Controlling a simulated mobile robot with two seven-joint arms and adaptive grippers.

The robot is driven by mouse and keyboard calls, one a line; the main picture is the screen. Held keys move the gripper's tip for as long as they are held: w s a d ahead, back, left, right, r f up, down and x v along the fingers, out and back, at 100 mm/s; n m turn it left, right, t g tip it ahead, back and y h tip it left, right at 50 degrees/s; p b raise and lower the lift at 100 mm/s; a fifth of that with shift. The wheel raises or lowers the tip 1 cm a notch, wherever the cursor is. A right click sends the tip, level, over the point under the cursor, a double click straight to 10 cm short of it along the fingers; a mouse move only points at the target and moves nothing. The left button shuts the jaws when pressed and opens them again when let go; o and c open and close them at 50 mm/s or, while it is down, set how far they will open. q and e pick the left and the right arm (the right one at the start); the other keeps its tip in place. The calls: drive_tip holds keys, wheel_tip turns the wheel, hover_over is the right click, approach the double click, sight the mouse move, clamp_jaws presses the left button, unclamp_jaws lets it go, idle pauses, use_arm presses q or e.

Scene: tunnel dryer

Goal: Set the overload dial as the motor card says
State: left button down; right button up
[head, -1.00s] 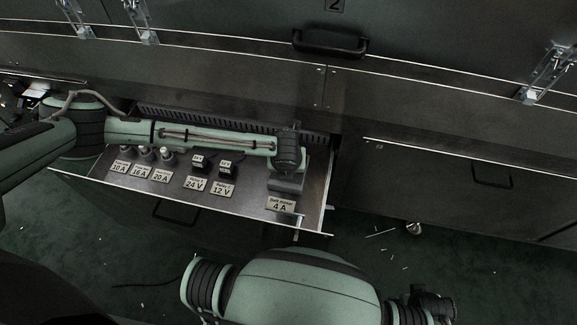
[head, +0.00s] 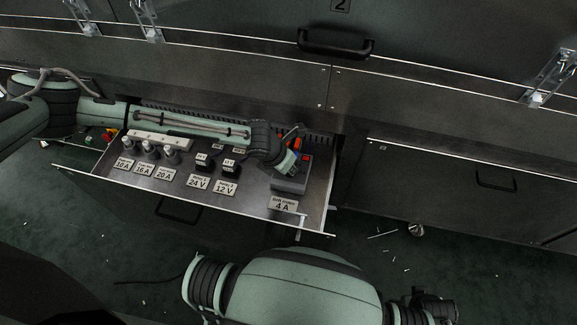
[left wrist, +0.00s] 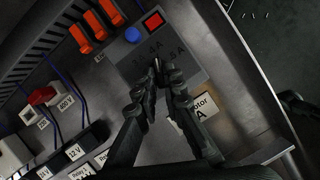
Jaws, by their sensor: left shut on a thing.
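The motor card (head: 283,205) lies on the drawer floor at its front right and reads 4 A. Behind it stands the grey overload block (head: 290,184). In the left wrist view the block (left wrist: 188,22) shows a blue button (left wrist: 132,34), a red button (left wrist: 153,20) and faint ampere marks around the dial. My left gripper (left wrist: 157,68) has its fingertips together over the block's face, shut on the dial. The fingers hide the dial, so its setting cannot be read. The motor card (left wrist: 206,108) is partly covered by a finger there. A dark end of my right arm (head: 432,300) shows at lower right; its jaws are unclear.
The open drawer also holds several fuses (head: 148,150) and two relays (head: 203,161) behind labels. Orange parts (left wrist: 95,26) and blue wires stand near the block. The drawer's front edge (head: 220,208) is low. Floor right of the drawer is mostly clear.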

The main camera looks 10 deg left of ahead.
idle(0.4)
use_arm(q)
drive_tip(key=c, duration=1.6)
unclamp_jaws()
drive_tip(key=shift+c, duration=0.2)
drive_tip(key=shift+r, duration=0.1)
drive_tip(key=v, duration=1.2)
drive_tip(key=shift+w, duration=0.1)
